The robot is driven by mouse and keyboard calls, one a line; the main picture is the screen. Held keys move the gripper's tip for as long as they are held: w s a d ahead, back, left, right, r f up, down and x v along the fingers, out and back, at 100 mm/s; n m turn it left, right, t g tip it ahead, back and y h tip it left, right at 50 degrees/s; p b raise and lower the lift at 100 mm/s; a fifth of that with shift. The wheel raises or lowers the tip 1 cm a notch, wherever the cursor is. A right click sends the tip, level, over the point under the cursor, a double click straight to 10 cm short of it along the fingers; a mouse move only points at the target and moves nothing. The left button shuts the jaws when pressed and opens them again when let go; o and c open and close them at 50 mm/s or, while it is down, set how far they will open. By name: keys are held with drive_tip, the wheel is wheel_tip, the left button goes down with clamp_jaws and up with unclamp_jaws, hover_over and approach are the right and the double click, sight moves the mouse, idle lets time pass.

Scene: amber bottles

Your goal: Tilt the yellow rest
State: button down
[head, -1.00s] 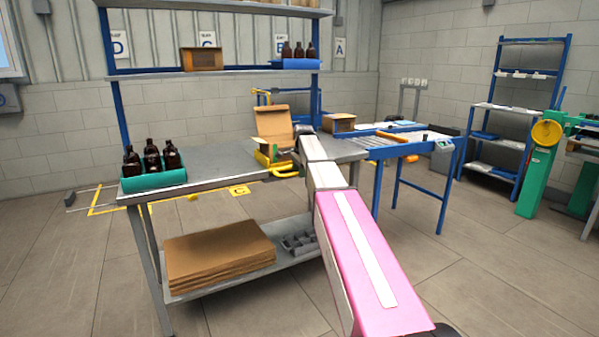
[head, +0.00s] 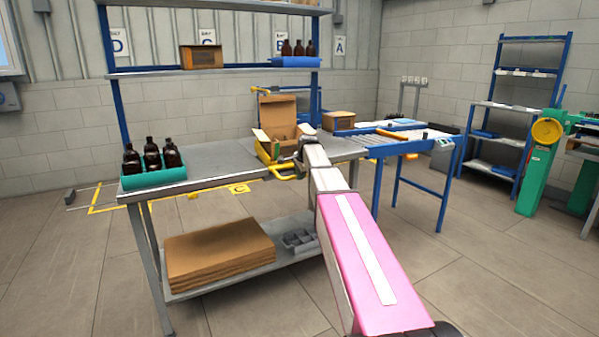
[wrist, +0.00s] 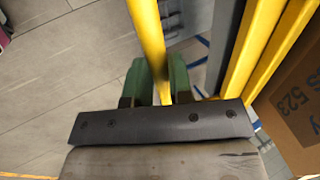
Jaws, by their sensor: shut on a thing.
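The yellow rest (head: 264,150) stands on the grey workbench and carries an open cardboard box (head: 281,112). The rest and box lean, with the box's open side turned towards me. A yellow bar of the rest (wrist: 148,35) runs between the green fingers of my gripper (wrist: 160,80) in the wrist view. My gripper is shut on this bar. In the head view my wrist (head: 308,146) hides part of the rest and the fingers are hard to make out. The box's printed side (wrist: 300,100) shows at the right of the wrist view.
A teal tray (head: 153,178) with several amber bottles (head: 152,155) stands at the bench's left end. The bench (head: 215,165) is clear between tray and rest.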

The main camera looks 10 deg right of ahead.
drive_tip(key=shift+f, duration=0.35)
drive_tip(key=shift+s, duration=0.1)
drive_tip(key=c, duration=1)
unclamp_jaws()
drive_tip(key=shift+c, duration=0.2)
drive_tip(key=v, duration=1)
drive_tip(key=shift+r, duration=0.4)
drive_tip(key=s+a+f+n+g, duration=0.2)
drive_tip(key=s+f+n, duration=0.5)
drive_tip(key=s+f, duration=1)
drive_tip(key=s+a+f+n+g+h, duration=0.1)
drive_tip(key=s+f+n, duration=0.6)
drive_tip(key=s+f, duration=1)
drive_tip(key=shift+s+a+f+g, duration=0.25)
drive_tip(key=shift+a+f+g, duration=0.4)
drive_tip(key=shift+a+g, duration=0.2)
